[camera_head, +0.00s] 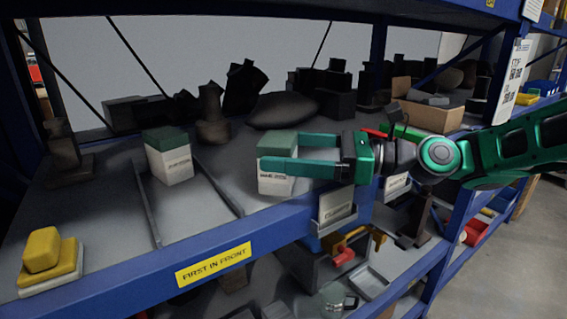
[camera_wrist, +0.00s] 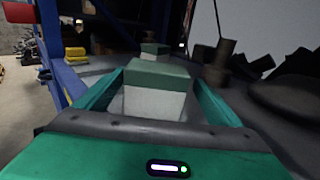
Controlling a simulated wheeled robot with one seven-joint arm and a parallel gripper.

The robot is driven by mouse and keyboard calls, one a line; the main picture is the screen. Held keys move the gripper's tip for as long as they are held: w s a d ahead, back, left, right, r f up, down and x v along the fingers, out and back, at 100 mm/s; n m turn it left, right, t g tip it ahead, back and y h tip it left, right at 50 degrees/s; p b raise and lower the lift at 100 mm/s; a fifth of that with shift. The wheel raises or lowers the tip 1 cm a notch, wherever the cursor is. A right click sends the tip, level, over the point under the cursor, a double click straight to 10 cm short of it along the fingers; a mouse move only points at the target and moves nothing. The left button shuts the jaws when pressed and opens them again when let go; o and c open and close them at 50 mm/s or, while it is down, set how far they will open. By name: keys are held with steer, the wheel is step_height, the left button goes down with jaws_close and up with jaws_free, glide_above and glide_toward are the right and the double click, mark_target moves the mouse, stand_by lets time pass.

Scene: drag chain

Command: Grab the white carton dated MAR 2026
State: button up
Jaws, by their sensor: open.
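A white carton with a green lid (camera_head: 275,184) stands upright on the grey shelf, near its front edge. Its front has dark print too small to read surely. My gripper (camera_head: 282,152) reaches in from the right, open, one finger in front of this carton and one behind. In the wrist view the carton (camera_wrist: 153,103) stands between my two fingers (camera_wrist: 158,77); whether they touch it I cannot tell. A second white carton with a green lid (camera_head: 172,165) stands farther left, its print also unclear. It shows behind the near one in the wrist view (camera_wrist: 153,48).
A metal divider rail (camera_head: 217,187) lies between the cartons, another left of the second carton. Yellow blocks (camera_head: 50,262) sit at the front left. Dark objects (camera_head: 285,110) crowd the back. A blue front beam (camera_head: 130,278) edges the shelf, with a blue upright at right.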

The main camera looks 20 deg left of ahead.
mark_target(258, 149)
steer(key=shift+s+a, duration=0.25)
steer(key=shift+a, duration=1.1)
steer(key=shift+s+a, duration=0.2)
steer(key=shift+a, duration=1.15)
steer(key=c, duration=1.3)
